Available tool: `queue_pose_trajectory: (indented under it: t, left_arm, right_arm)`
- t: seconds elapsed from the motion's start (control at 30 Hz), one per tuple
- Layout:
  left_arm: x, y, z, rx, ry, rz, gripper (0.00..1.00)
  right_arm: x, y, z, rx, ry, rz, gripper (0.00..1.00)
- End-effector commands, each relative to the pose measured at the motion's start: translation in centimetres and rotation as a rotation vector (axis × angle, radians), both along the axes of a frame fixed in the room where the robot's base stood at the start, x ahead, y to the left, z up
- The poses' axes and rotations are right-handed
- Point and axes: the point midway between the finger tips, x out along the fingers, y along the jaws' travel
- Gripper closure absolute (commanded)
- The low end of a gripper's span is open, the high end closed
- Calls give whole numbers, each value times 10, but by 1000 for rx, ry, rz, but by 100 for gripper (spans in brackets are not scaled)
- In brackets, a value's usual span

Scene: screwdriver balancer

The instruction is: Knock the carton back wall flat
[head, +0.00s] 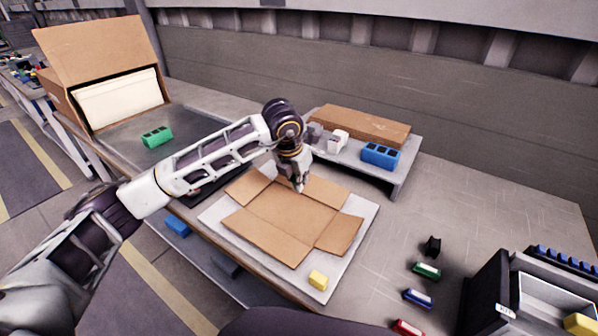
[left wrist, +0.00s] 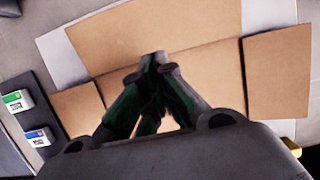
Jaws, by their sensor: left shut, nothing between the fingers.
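The brown cardboard carton (head: 285,215) lies opened out on a pale board (head: 215,212), with flaps spread on its sides. Its back panel (head: 325,190) appears laid flat beyond the middle panel, partly hidden by my left gripper. My left gripper (head: 298,186) points down at the back side of the carton, shut and empty. In the left wrist view its closed fingertips (left wrist: 154,60) are over the cardboard (left wrist: 210,25), close to a crease; whether they touch it I cannot tell. My right gripper is out of view.
A low grey stand (head: 405,172) behind the carton carries a blue block (head: 380,156) and a brown box (head: 362,124). A yellow block (head: 318,281) sits at the board's front corner. A large open carton (head: 100,50) stands at back left. Small coloured items and a dark bin (head: 488,292) lie right.

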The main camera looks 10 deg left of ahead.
Motion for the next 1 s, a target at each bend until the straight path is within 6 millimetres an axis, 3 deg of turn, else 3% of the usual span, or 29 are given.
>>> queue_pose_trajectory:
  t: [0.6,1.0]
  left_arm:
    - [0,0,46,0,-1,0,100]
    - [0,0,50,0,0,0,100]
  right_arm:
    - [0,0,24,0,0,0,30]
    - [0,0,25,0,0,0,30]
